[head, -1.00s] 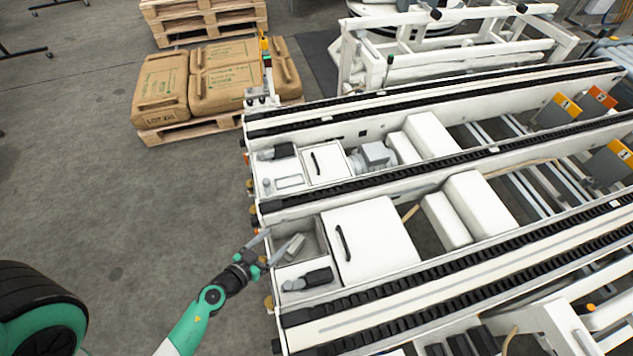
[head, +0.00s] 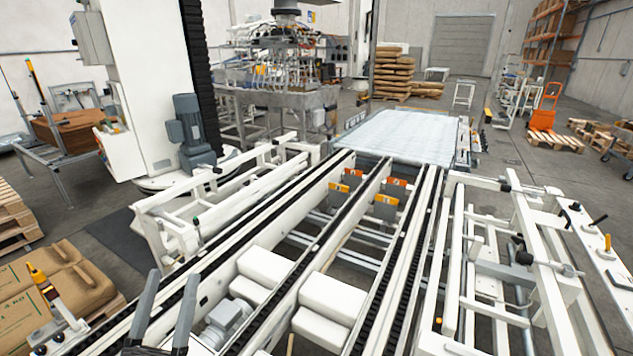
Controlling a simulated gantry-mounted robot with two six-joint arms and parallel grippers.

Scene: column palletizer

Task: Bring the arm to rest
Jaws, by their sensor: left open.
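My left gripper (head: 173,278) shows at the bottom left of the head view. Its two grey fingers point up and stand apart, with nothing between them. It appears in front of the near end of the conveyor (head: 275,228), with the rails and a grey motor (head: 226,318) seen behind and beside it. I cannot tell its height above the conveyor. The rest of the left arm is mostly cut off by the lower edge. My right gripper is not in view.
Brown sacks (head: 60,290) lie on a pallet at the lower left. White frames (head: 520,235) flank the right side.

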